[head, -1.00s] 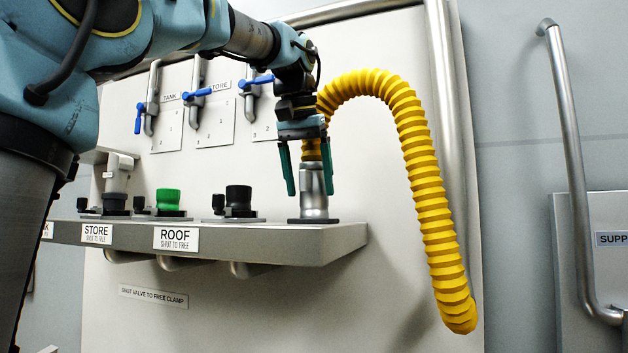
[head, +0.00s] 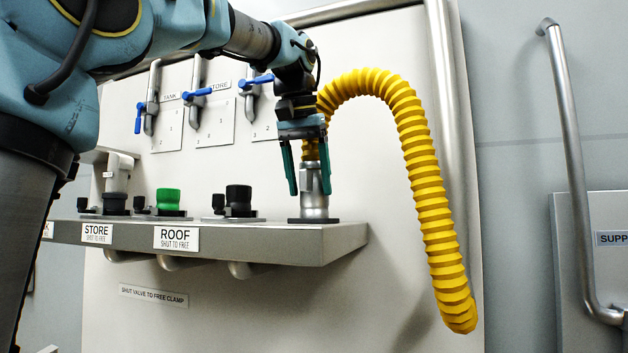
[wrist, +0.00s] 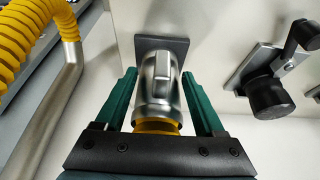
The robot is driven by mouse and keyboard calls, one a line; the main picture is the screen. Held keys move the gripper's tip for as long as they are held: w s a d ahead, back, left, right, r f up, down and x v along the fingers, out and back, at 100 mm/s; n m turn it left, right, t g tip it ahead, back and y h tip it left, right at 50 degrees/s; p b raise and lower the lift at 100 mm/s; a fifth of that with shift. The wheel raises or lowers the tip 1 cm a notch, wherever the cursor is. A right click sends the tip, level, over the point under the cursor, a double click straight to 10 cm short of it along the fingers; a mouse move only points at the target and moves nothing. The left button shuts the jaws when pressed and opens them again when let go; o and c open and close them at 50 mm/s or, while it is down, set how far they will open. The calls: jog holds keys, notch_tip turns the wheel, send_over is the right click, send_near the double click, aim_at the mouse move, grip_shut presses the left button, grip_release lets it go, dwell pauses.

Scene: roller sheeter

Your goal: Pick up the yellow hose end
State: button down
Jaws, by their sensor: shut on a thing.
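The yellow hose (head: 420,170) arches up from its end and hangs down to the right. Its silver metal end (head: 314,190) stands upright on a dark square base at the right end of the shelf. My gripper (head: 309,187) points down over it and is shut on the hose end, one green finger on each side. In the wrist view, the metal end (wrist: 157,88) lies between the fingers, with a yellow band near the palm. The hose just above the end is partly hidden by my gripper.
The grey shelf (head: 280,245) carries a black-capped port (head: 238,199), a green-capped port (head: 168,198) and a pale fitting (head: 117,178) farther left. Blue-handled valves (head: 197,94) are on the panel behind. A metal pipe (head: 572,170) stands at the right.

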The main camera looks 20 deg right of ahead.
aim_at(311, 146)
jog(key=shift+r, duration=0.15)
notch_tip(311, 146, up, 8)
jog(key=shift+d+f+p, duration=0.1)
jog(key=shift+p, duration=0.4)
jog(key=shift+r, duration=0.95)
